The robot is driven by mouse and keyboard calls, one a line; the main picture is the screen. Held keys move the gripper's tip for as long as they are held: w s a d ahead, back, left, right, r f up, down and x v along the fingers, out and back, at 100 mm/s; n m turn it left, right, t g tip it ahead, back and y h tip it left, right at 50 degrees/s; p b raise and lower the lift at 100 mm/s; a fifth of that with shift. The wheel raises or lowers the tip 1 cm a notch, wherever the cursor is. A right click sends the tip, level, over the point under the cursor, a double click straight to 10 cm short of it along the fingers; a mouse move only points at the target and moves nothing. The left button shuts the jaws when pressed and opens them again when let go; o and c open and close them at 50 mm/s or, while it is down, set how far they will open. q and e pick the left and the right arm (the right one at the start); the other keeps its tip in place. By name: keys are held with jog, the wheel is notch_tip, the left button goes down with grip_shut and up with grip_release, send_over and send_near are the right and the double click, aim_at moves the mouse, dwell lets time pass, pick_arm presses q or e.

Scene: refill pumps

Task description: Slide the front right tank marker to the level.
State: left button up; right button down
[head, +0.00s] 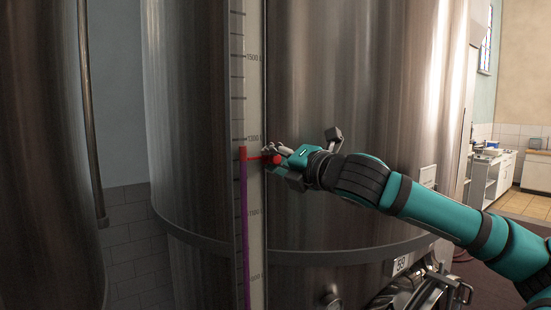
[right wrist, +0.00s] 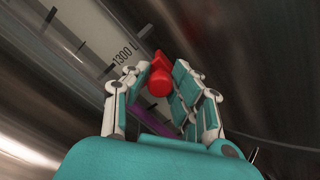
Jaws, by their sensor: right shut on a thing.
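The front right tank (head: 350,130) is a large steel cylinder with a tall pale scale strip (head: 254,100). A purple level column (head: 245,215) runs up the strip, and its visible top meets the red marker (head: 277,160) just below the 1300 L label. The marker has a thin red pointer across the strip and a round knob. My right gripper (head: 273,152) is shut on the marker. In the right wrist view the red marker knob (right wrist: 160,82) sits between its fingers (right wrist: 150,95), beside the 1300 L print. My left gripper is out of view.
A second steel tank (head: 45,150) stands at the left with a vertical pipe (head: 88,110). A plate marked 59 (head: 401,264) and valve fittings (head: 430,290) sit low on the front right tank. White counters (head: 490,175) stand far right.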

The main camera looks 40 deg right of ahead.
jog(key=c, duration=1.1)
grip_release()
jog(key=shift+w+d+f, duration=0.1)
jog(key=shift+s+a, duration=0.2)
jog(key=shift+s, duration=0.5)
jog(key=s+a, duration=0.1)
jog(key=s, duration=0.9)
jog(key=shift+s, duration=0.3)
